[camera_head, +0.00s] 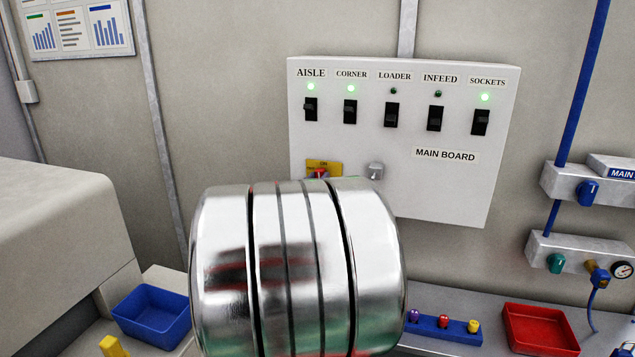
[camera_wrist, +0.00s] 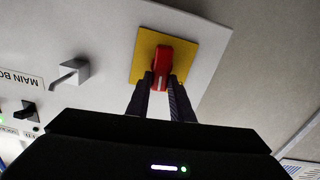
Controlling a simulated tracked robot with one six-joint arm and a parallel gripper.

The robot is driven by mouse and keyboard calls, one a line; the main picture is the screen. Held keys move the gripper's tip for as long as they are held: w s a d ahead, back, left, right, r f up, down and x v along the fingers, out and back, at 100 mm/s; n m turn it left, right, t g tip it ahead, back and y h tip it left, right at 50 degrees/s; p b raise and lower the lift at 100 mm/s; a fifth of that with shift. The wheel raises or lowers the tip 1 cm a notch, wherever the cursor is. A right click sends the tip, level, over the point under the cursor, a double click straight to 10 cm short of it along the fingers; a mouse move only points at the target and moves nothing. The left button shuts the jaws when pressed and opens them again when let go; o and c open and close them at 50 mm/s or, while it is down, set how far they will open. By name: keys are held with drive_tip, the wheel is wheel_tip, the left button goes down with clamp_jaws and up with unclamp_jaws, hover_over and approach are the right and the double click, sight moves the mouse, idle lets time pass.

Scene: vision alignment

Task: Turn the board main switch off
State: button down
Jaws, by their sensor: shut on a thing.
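The white main board (camera_head: 405,180) is on the wall. Its red main switch (camera_head: 318,173) on a yellow plate (camera_head: 324,164) shows only at the top in the head view, because my shiny arm covers the rest. In the wrist view the red switch handle (camera_wrist: 162,62) stands on the yellow plate (camera_wrist: 148,45). My gripper (camera_wrist: 161,80) has its two dark fingers on either side of the handle's near end and is shut on it. The gripper is hidden in the head view.
The board has a row of black toggles, with green lamps lit at AISLE (camera_head: 311,87), CORNER and SOCKETS. A grey knob (camera_head: 375,170) juts out beside the main switch. Below are a blue bin (camera_head: 152,316) and a red bin (camera_head: 540,330).

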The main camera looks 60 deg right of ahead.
drive_tip(key=shift+w+f+n, duration=0.25)
drive_tip(key=shift+f+n, duration=0.05)
drive_tip(key=shift+n, duration=2.5)
drive_tip(key=shift+w+f+n, duration=0.3)
drive_tip(key=shift+n, duration=2.5)
drive_tip(key=shift+w+f+n, duration=0.25)
drive_tip(key=shift+f+n, duration=0.05)
drive_tip(key=shift+n, duration=2.5)
drive_tip(key=shift+a, duration=0.1)
drive_tip(key=c, duration=1.6)
unclamp_jaws()
drive_tip(key=shift+o, duration=0.2)
drive_tip(key=s+a, duration=0.2)
drive_tip(key=a, duration=1.1)
drive_tip(key=shift+a, duration=0.3)
